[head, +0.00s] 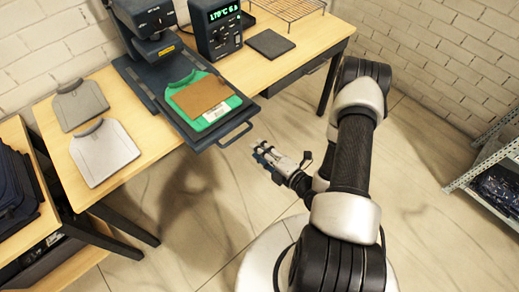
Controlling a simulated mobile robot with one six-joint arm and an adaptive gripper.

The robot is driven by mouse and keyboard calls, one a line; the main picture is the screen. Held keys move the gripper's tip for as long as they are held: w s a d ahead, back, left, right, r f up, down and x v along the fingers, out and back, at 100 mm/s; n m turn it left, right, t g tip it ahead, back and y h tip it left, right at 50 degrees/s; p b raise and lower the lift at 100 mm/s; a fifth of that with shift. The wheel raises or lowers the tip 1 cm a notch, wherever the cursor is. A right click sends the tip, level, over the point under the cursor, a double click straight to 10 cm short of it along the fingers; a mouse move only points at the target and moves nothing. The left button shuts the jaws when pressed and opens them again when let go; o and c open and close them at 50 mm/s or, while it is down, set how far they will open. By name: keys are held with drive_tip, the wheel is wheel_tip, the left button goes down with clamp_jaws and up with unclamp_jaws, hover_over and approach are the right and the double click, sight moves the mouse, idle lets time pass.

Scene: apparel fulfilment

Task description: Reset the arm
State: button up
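My arm reaches up and folds back down in the right half of the head view. My gripper (262,152) hangs over open floor, to the right of the heat press handle and apart from it. It points left toward the press. No object shows in it, but its fingertips are too small to tell whether they are open or shut.
A heat press (153,75) stands on the wooden table (166,166), its lower plate pulled out with a green garment (214,121) and brown sheet (203,94). Two grey garment-shaped pieces (106,150) lie left. Dark folded garments (15,185) and a metal shelf (490,157) flank the floor.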

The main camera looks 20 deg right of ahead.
idle(0.3)
drive_tip(key=w+d+r+m+g+h, duration=0.3)
drive_tip(key=w+d+r+g, duration=0.2)
drive_tip(key=w+r, duration=0.3)
drive_tip(key=s+r+m+g+h, duration=0.1)
drive_tip(key=s+r+m+h, duration=0.1)
drive_tip(key=r+m, duration=0.35)
drive_tip(key=s+r+m+g+h, duration=0.1)
drive_tip(key=s+r+m, duration=0.15)
drive_tip(key=r, duration=0.55)
drive_tip(key=s+a+r+m+g, duration=0.1)
drive_tip(key=s+a+r+m, duration=0.2)
drive_tip(key=s, duration=0.4)
drive_tip(key=s+a+r+m+g, duration=0.1)
drive_tip(key=s+a+r+m, duration=0.3)
drive_tip(key=s, duration=0.4)
drive_tip(key=s+a+r+m+g+y, duration=0.1)
drive_tip(key=s+a+r+m, duration=0.2)
drive_tip(key=s, duration=0.4)
drive_tip(key=shift+s+a+r+m, duration=0.25)
drive_tip(key=shift+a+r, duration=0.3)
drive_tip(key=shift+a, duration=0.3)
